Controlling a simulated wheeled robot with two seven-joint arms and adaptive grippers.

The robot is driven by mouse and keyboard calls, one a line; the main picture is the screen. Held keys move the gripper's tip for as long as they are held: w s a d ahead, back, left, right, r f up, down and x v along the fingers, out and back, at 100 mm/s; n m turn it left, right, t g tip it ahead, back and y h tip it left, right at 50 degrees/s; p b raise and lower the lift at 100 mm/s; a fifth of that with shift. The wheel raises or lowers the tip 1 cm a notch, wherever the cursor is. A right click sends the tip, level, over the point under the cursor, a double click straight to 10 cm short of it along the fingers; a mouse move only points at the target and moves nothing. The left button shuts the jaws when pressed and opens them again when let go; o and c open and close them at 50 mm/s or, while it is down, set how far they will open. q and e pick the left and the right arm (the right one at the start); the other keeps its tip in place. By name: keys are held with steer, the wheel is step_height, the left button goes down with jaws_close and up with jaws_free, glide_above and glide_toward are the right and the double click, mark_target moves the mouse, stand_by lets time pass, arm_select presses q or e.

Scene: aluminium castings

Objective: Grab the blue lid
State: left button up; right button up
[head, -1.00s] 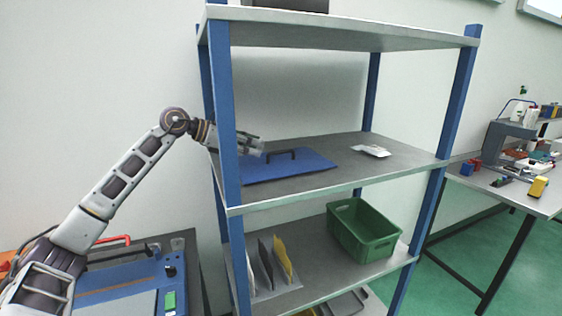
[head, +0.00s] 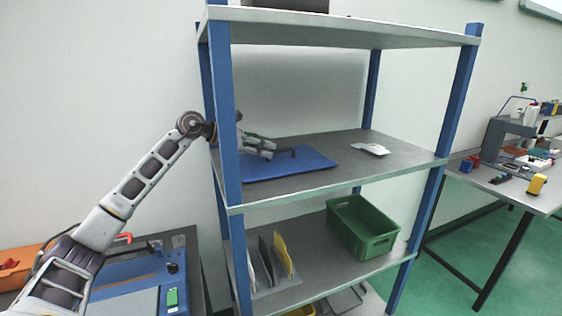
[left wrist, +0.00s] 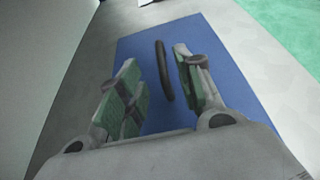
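The blue lid (head: 300,165) lies flat on the middle shelf of the rack and has a dark bar handle (head: 290,151) on top. In the left wrist view the lid (left wrist: 213,60) fills the middle and its handle (left wrist: 164,72) stands between my finger lines, ahead of the pads. My left gripper (head: 268,148) reaches in past the rack's front left post, over the lid and close to the handle. In the left wrist view my left gripper (left wrist: 158,72) has its fingers apart with nothing between the pads. My right gripper is not in view.
The rack's blue front left post (head: 225,115) stands right beside my left arm. A small white packet (head: 370,148) lies to the right on the same shelf (head: 400,163). A green crate (head: 362,228) and upright folders (head: 273,258) are on the shelf below.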

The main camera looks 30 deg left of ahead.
mark_target(281, 156)
arm_select(q)
steer(key=shift+w+d+f+p, duration=0.1)
steer(key=shift+w+d+p, duration=0.2)
steer(key=shift+w+d, duration=0.3)
steer(key=shift+w+d+f, duration=0.15)
steer(key=shift+w+d, duration=0.1)
steer(key=shift+d, duration=0.05)
steer(key=shift+p+x, duration=0.35)
steer(key=shift+x, duration=0.4)
steer(key=shift+w+f, duration=0.1)
jaws_close()
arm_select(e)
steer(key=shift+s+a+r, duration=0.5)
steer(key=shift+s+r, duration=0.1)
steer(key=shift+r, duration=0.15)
